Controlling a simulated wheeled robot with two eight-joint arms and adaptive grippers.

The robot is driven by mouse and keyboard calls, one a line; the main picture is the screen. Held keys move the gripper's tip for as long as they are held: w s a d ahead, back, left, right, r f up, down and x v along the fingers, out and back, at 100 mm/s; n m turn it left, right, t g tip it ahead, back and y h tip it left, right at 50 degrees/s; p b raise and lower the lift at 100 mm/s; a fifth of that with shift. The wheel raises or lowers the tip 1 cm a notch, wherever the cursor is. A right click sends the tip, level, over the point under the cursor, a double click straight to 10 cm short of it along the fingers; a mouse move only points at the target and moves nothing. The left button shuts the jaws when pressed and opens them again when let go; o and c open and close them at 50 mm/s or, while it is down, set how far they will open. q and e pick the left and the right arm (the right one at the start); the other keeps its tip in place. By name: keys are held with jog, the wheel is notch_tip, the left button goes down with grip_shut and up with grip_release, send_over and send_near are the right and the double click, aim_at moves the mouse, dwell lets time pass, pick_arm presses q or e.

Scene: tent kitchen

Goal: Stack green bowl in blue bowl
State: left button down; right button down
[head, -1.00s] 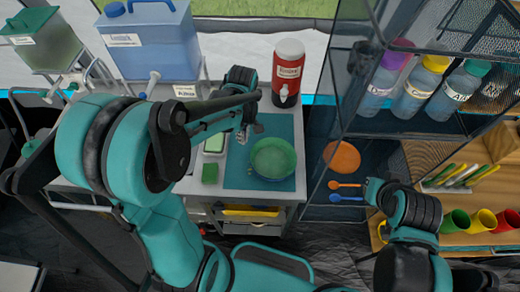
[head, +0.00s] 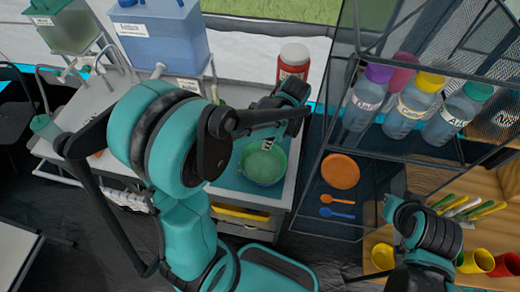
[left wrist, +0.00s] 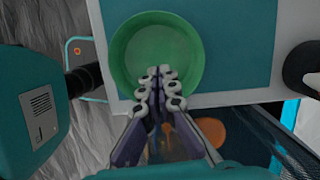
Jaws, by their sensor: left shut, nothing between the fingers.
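The green bowl (head: 262,166) sits upright on the teal mat (head: 228,178) at the front of the counter, and its inside looks empty. It also shows in the left wrist view (left wrist: 130,48). My left gripper (head: 266,145) is at the bowl's far side in the head view. In the left wrist view its fingers (left wrist: 160,74) are together and empty, overlapping the bowl's rim and inside; contact cannot be told. No blue bowl can be made out. My right gripper (head: 388,204) is by the shelf, apart from the bowl; its fingers are too small to read.
A red dispenser (head: 293,62) stands behind the mat. To the right, a mesh rack holds several bottles (head: 408,102). An orange plate (head: 340,171) and two spoons (head: 337,214) lie below it. Coloured cups (head: 475,262) stand at lower right. My left arm hides much of the counter.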

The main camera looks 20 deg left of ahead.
aim_at(243, 158)
pick_arm(q)
jog(key=b+x, duration=0.2)
jog(key=x, duration=0.6)
jog(key=shift+a+f+b, duration=0.1)
jog(key=shift+f+b, duration=0.3)
jog(key=a, duration=0.2)
jog(key=s+a, duration=0.1)
jog(key=shift+f, duration=0.25)
jog(key=shift+s+a, duration=0.15)
jog(key=shift+a, duration=0.35)
jog(key=shift+s+a+b, duration=0.3)
jog(key=shift+a+b, duration=0.15)
jog(key=shift+a, duration=0.35)
